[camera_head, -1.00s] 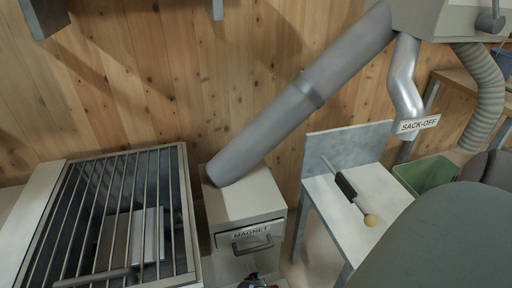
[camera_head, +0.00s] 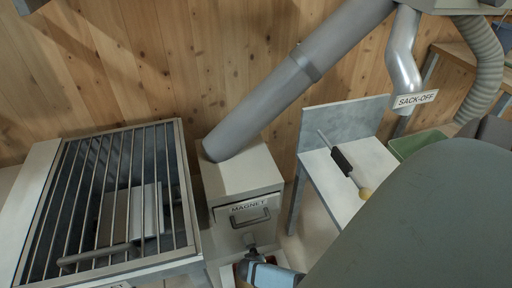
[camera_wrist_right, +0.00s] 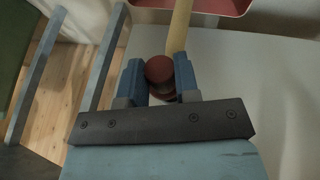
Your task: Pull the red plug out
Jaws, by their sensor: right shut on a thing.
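The red plug (camera_wrist_right: 159,69) shows in the right wrist view as a dull red round knob, with a second dark red rounded part just below it. My right gripper (camera_wrist_right: 160,77) is shut on it, with one blue finger on each side. Whether the plug is seated in anything is hidden. In the head view my right gripper (camera_head: 249,260) is at the bottom edge, just below the magnet box (camera_head: 240,185); the plug cannot be made out there. My left gripper is not in view.
In the right wrist view a wooden handle (camera_wrist_right: 180,28) and a red pan (camera_wrist_right: 212,4) lie just beyond the plug. A barred hopper (camera_head: 188,205) stands left of the magnet box. A small table (camera_head: 375,152) with a black-gripped rod (camera_head: 341,160) stands right.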

